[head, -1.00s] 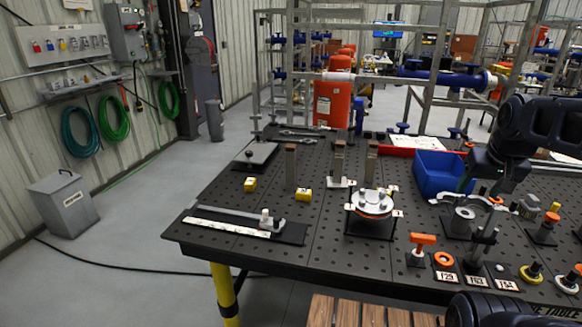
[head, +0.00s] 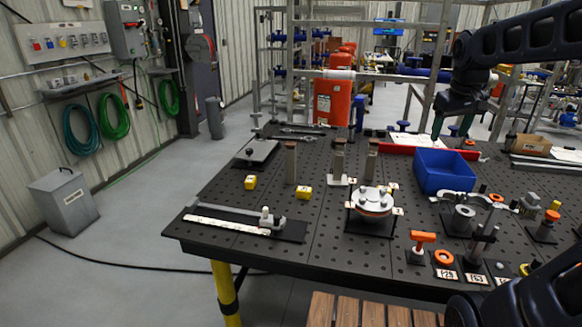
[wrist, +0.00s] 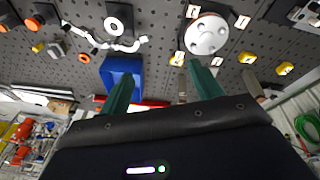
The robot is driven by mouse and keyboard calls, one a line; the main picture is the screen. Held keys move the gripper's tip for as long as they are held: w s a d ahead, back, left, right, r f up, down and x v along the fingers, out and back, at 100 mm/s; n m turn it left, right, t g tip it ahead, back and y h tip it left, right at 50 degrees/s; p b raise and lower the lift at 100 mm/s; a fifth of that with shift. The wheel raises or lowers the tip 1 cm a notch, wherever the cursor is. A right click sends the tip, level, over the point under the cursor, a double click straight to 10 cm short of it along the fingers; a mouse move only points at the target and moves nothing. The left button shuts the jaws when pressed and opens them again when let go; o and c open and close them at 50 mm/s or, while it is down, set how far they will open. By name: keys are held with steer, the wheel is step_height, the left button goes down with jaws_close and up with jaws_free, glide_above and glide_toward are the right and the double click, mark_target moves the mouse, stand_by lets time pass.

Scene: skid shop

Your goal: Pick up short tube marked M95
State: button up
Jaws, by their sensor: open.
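No M95 mark is readable in either view, so I cannot tell which piece is that short tube. Upright brown-grey posts stand on the table: one at the left (head: 291,162) and two close together, the middle one (head: 339,160) and the right one (head: 372,160). A grey ring-shaped piece (head: 463,217) sits on a dark base at the right. My gripper (wrist: 160,66) is open and empty, its two green fingers apart. In the head view my gripper (head: 437,126) is raised near the table's back edge, behind the blue bin (head: 445,168).
The dark perforated table (head: 235,205) carries a bolted flange (head: 372,203), yellow blocks (head: 304,193), an orange-topped stand (head: 421,243) and an orange ring (head: 444,258). A grey clamp bar (head: 230,214) lies at the front left.

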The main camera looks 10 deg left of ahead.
steer(key=w+a+r+n+g, duration=0.1)
steer(key=w+a+r+n, duration=0.25)
steer(key=w+a, duration=0.8)
steer(key=n+g+h, duration=0.2)
steer(key=n+h, duration=0.2)
steer(key=n, duration=0.7)
glide_above(293, 152)
steer(key=w+a, duration=0.2)
steer(key=a, duration=0.2)
steer(key=shift+m, duration=0.25)
steer(key=f, duration=1.8)
steer(key=shift+d+f, duration=0.2)
steer(key=shift+d, duration=0.05)
steer(key=x, duration=0.5)
steer(key=shift+a+f, duration=0.25)
steer(key=shift+f, duration=0.25)
steer(key=shift+a+x, duration=0.2)
steer(key=shift+x, duration=2.45)
steer(key=shift+f, duration=0.1)
